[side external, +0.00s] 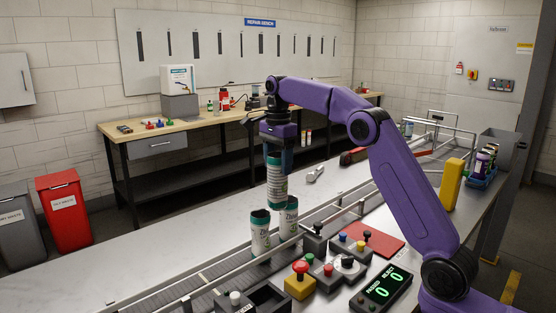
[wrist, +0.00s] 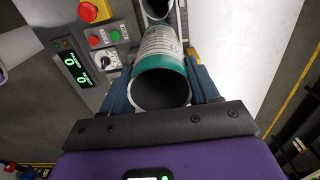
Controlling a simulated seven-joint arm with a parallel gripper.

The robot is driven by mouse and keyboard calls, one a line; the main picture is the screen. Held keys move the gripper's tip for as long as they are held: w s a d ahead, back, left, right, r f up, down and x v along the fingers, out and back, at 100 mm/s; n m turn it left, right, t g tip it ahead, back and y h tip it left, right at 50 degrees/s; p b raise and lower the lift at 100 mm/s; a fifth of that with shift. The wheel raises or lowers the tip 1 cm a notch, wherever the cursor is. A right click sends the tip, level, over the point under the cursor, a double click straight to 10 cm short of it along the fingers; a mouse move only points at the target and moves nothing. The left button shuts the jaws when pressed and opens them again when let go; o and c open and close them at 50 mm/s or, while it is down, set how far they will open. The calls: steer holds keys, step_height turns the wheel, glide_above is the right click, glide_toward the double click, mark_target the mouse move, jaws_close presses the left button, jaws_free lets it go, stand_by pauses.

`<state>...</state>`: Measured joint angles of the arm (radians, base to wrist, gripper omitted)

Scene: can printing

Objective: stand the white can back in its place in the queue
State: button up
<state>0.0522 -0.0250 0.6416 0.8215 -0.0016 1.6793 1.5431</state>
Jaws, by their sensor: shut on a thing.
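My gripper (side external: 278,165) is shut on a white can (side external: 276,187) with green bands and dark lettering. It holds the can upright above the conveyor. In the wrist view the can (wrist: 160,48) shows its open, dark end between the two blue fingers of my gripper (wrist: 162,85). Two similar white and green cans, one at the left (side external: 260,236) and one at the right (side external: 289,219), stand close together on the conveyor (side external: 210,277) just below. In the side view the held can's lower end overlaps them, so I cannot tell the gap.
Metal guide rails (side external: 165,285) run along the conveyor. A yellow box with a red button (side external: 300,282), a dial box (side external: 347,264) and a counter display (side external: 381,288) sit on the near side. The white table (side external: 130,250) beyond the conveyor is mostly clear.

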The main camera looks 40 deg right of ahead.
step_height(320, 180, down, 16)
steer(key=shift+r, duration=0.15)
stand_by(5.3)
steer(key=o, duration=1.5)
step_height(320, 180, up, 17)
steer(key=shift+r, duration=0.2)
